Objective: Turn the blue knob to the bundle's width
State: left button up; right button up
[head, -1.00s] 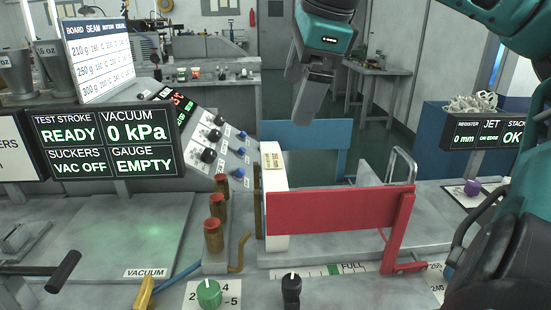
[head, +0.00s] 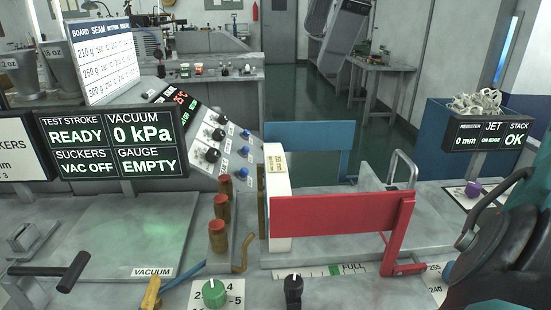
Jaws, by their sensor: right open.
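A blue knob (head: 449,271) shows in part at the lower right, beside a printed number scale (head: 435,280). My dark right arm hides much of it, and its pointer cannot be made out. A pale upright block (head: 279,225) with a cream label stands at the left end of the red plate (head: 335,216); I cannot tell whether it is the bundle. My left gripper is out of view.
A green knob (head: 214,294) and a black knob (head: 293,289) stand at the front. A purple knob (head: 473,190) sits at right. A blue plate (head: 307,145) stands behind the red one. A blue bin (head: 440,160) stands behind the purple knob.

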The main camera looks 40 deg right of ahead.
aim_at(445, 273)
jog(key=k+j, duration=0.2)
jog(key=j, duration=0.15)
jog(key=k+j, duration=0.25)
jog(key=j, duration=0.15)
jog(key=k+j, duration=0.2)
jog(key=j, duration=0.15)
